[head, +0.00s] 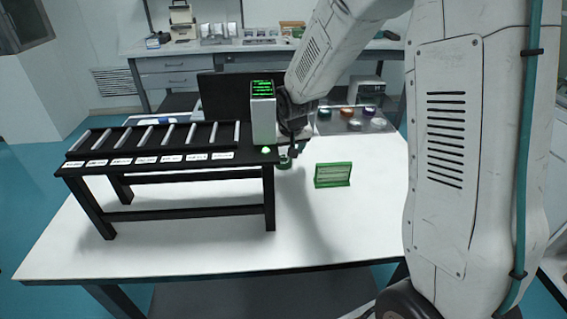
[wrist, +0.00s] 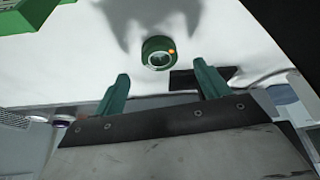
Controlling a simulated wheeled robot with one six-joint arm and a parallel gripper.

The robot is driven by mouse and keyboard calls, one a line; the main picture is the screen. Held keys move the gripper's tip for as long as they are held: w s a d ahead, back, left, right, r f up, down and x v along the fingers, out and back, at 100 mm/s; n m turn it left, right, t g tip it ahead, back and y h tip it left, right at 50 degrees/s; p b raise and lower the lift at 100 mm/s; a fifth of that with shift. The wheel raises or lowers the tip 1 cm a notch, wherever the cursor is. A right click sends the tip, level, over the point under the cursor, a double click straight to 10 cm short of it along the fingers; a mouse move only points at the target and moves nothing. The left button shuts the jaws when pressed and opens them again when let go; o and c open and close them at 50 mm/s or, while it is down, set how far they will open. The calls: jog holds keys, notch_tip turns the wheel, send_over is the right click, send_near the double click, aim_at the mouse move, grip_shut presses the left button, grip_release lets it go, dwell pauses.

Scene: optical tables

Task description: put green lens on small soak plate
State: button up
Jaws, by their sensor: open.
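A round green lens (wrist: 158,53), a green ring with a glassy centre and a small orange spot, sits on the white table top in the wrist view. In the head view a small green round piece (head: 284,161), apparently the same lens, shows beside the black stand. My gripper (wrist: 161,69) is open, its two green fingers apart and empty, with the lens just beyond the gap between the tips. In the head view my gripper (head: 293,151) is low over the table, partly dark against the stand. I cannot make out which thing is the small soak plate.
A black stand (head: 270,200) with a roller rack (head: 150,138) fills the table's left. A box with a green display (head: 263,115) stands at its right end. A green slotted holder (head: 332,175) is right of the lens. A tray of coloured discs (head: 323,127) lies behind. The front right is clear.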

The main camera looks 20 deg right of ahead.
aim_at(284, 160)
jog(key=x, duration=0.4)
jog(key=shift+f, duration=0.3)
jog(key=c, duration=1.2)
jog(key=shift+r, duration=0.15)
